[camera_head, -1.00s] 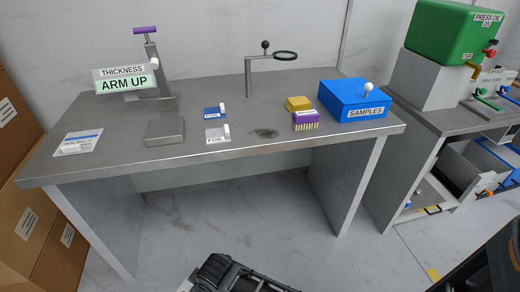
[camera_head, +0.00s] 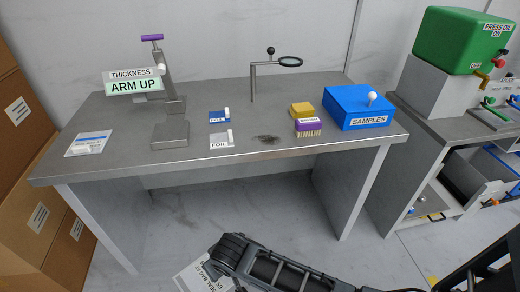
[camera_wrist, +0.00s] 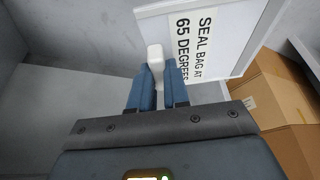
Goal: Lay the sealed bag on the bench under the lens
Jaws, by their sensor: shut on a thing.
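My gripper (camera_wrist: 157,75) is shut on a small white knob (camera_wrist: 155,58) in the wrist view. Beside the knob is a white panel (camera_wrist: 250,22) reading "SEAL BAG AT 65 DEGREES"; the knob seems to belong to it. A panel with like lettering (camera_head: 192,277) shows low in the head view, near my arm, in front of the bench. The lens (camera_head: 290,61) is a dark-rimmed disc on a grey post standing on the bench (camera_head: 210,172). A flat pale sheet or bag with a blue-marked label (camera_head: 90,143) lies at the bench's left end. I cannot tell which is the sealed bag.
The thickness gauge (camera_head: 170,130), blue and grey foil pieces (camera_head: 219,139), a purple-topped block (camera_head: 308,126), a yellow block (camera_head: 301,109) and the blue samples box (camera_head: 357,104) stand on the bench. A dark patch (camera_head: 267,138) marks the bench top. Cartons (camera_head: 42,205) are at left.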

